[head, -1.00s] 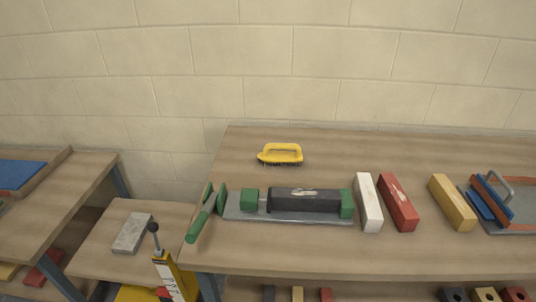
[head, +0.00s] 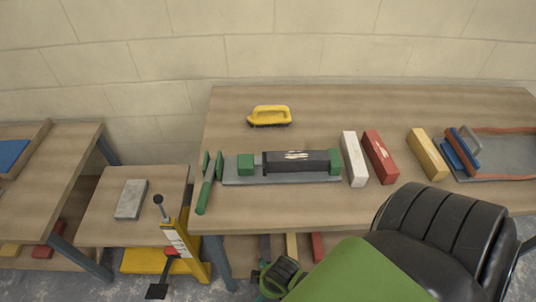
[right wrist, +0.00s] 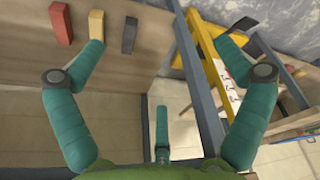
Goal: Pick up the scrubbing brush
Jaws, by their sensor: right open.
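The scrubbing brush (head: 270,114) has a yellow loop handle and dark bristles. It lies near the back left of the workbench (head: 330,110) in the head view, with clear wood around it. It does not show in the right wrist view. My right gripper (head: 282,277) is low in front of the bench's front edge, well below and apart from the brush. In the right wrist view, its two teal fingers (right wrist: 158,45) are spread wide with nothing between them. My left gripper is in neither view.
Several bricks (right wrist: 95,23) lie below. A yellow lift (head: 183,250) stands left.

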